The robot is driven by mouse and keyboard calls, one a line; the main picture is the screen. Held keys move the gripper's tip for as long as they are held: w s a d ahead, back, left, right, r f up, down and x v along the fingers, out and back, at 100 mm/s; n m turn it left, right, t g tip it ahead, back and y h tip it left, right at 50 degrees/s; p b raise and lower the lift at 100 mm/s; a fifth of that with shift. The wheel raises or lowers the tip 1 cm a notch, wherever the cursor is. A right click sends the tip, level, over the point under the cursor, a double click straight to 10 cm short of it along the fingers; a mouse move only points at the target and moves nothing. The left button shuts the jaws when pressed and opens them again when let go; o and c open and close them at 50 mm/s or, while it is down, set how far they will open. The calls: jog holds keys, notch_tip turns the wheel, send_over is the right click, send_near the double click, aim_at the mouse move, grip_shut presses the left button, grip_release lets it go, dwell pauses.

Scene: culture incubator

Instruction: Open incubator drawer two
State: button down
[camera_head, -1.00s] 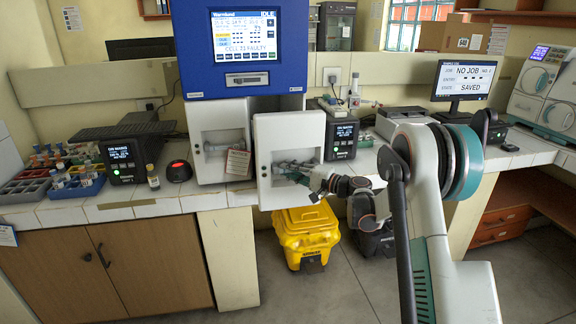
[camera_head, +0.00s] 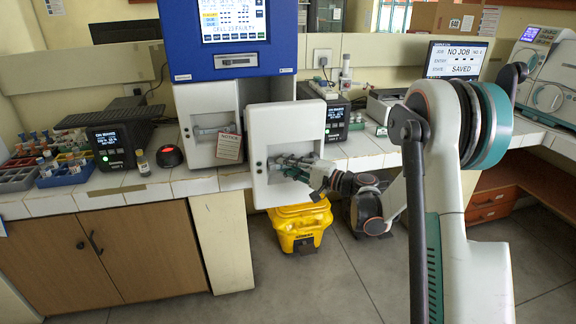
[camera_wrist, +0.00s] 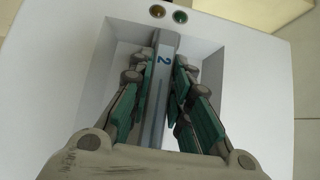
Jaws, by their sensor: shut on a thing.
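The incubator (camera_head: 230,62) is blue above and white below. Its right drawer (camera_head: 286,122) stands pulled out toward me, with its front past the counter edge. In the wrist view, the grey handle bar (camera_wrist: 162,70) in the drawer's recess carries a blue "2". My gripper (camera_wrist: 164,85) is shut on this bar, with green pads on both sides. My gripper also shows at the drawer's recess in the head view. The left drawer (camera_head: 203,125) sits further back. Whatever is inside the right drawer is hidden behind its front.
A red-lettered notice tag (camera_head: 229,147) hangs between the drawers. A yellow bin (camera_head: 300,228) stands on the floor below the open drawer. Vial racks (camera_head: 70,172) are on the counter at left. A monitor (camera_head: 457,60) stands at right.

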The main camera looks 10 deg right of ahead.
jog(key=c, duration=1.5)
grip_release()
jog(key=v, duration=1.2)
